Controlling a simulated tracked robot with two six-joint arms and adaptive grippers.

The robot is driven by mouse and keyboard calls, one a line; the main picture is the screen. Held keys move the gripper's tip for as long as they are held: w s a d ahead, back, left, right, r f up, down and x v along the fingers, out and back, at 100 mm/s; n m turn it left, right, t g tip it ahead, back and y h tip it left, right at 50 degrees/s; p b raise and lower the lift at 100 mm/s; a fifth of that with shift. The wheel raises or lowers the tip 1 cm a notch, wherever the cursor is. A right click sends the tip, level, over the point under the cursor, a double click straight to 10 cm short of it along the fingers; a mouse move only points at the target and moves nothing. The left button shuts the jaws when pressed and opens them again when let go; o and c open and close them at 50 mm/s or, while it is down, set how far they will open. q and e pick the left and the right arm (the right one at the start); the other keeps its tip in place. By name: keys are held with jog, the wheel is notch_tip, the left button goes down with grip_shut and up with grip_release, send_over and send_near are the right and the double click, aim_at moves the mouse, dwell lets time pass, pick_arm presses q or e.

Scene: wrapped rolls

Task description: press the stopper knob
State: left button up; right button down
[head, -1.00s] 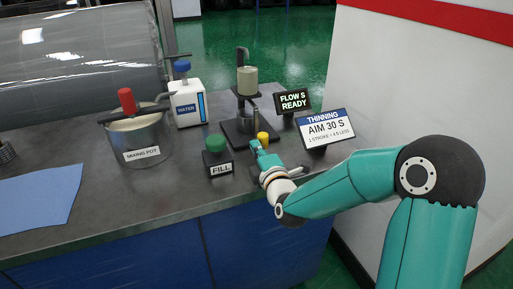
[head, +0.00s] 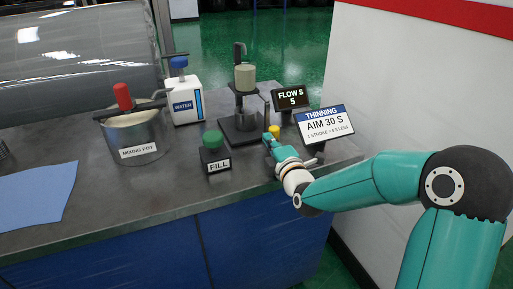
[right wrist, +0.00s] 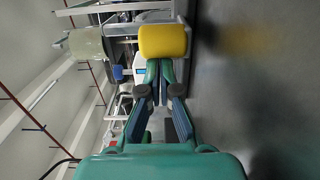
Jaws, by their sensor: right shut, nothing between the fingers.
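The yellow stopper knob (head: 275,131) stands beside the right side of the flow cup stand (head: 238,133). It is large at the top of the right wrist view (right wrist: 164,41). My right gripper (head: 268,138) is shut and empty. Its fingertips are at the near side of the knob. In the right wrist view the closed fingertips (right wrist: 158,70) meet the knob's lower edge in the picture; I cannot tell whether they touch it. The grey cup (head: 245,77) sits high on the stand. The display (head: 291,97) reads "FLOW S 5". My left gripper is not in view.
A sign (head: 323,125) reads "AIM 30 S", close to my right gripper. A blue sheet (head: 35,196) lies at far left. The bench front is clear.

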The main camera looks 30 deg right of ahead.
aim_at(268, 178)
jog(key=shift+d, duration=0.1)
jog(key=shift+a+f, duration=0.1)
jog(key=shift+a, duration=0.2)
jog(key=a, duration=0.2)
jog(key=s+a+b, duration=0.1)
jog(key=a, duration=0.1)
jog(key=shift+s, duration=0.1)
jog(key=b+v, duration=0.1)
jog(key=v, duration=0.6)
jog(key=shift+s+d+f, duration=0.1)
jog(key=shift+b+v, duration=0.5)
jog(key=shift+v, duration=0.35)
jog(key=shift+s, duration=0.1)
